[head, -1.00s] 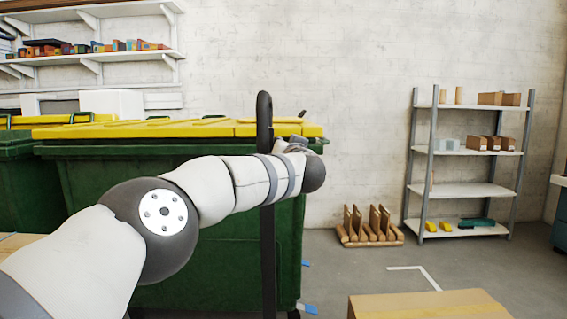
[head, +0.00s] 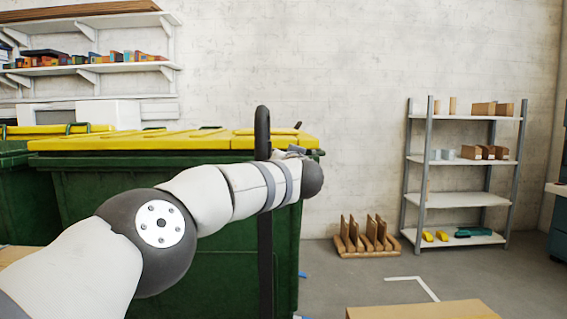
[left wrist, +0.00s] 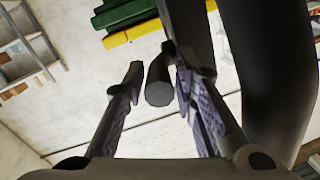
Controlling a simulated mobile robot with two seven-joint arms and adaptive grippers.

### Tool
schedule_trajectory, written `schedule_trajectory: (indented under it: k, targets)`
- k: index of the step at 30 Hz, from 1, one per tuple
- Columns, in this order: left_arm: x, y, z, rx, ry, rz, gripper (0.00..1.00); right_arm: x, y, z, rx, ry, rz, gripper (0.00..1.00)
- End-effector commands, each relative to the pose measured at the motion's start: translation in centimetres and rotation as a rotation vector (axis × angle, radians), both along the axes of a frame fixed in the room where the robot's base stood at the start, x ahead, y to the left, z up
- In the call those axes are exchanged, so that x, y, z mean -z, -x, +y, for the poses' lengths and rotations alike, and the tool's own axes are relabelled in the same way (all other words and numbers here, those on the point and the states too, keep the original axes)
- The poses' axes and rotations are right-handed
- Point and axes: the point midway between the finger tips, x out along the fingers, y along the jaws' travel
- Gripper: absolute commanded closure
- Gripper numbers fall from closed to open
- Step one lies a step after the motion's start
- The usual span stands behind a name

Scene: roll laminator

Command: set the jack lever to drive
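The jack's tall dark handle (head: 263,135) stands upright in front of the green bin, with a narrow loop at its top. My left arm crosses in front of the handle, and its wrist hides most of the left gripper in the head view. In the left wrist view my left gripper (left wrist: 162,74) is open. The blunt round end of a dark rod, apparently the jack lever (left wrist: 159,90), shows between its fingers, nearer the right one. I cannot tell whether they touch. A thick dark curved bar, apparently the handle (left wrist: 262,80), is right of the fingers. My right gripper is not in view.
Green bins with yellow lids (head: 130,142) stand behind the handle. A grey shelf rack (head: 465,199) and a wooden rack (head: 365,253) stand by the wall. A cardboard box (head: 425,311) is at the front right.

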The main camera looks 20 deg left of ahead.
Motion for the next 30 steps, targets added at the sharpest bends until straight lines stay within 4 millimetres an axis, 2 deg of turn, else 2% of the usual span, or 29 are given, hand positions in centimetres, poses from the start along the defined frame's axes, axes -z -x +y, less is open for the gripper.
schedule_trajectory:
  k: [4, 8, 15, 21, 30]
  targets:
    - [-0.3, 0.8, -0.5, 0.004, -0.003, 0.000, 0.74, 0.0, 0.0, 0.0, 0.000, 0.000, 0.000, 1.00]
    - [-0.2, 2.6, -1.1, 0.003, -0.004, 0.000, 0.74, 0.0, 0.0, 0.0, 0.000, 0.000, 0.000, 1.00]
    - [-0.5, 7.5, -3.2, 0.001, -0.002, -0.003, 0.74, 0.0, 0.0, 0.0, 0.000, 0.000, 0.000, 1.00]
    - [-0.5, 10.5, -4.5, 0.000, 0.000, -0.002, 0.74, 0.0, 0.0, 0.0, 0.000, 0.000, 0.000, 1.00]
    - [-0.4, 11.1, -4.8, -0.002, 0.000, -0.002, 0.74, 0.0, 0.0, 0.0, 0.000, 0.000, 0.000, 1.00]
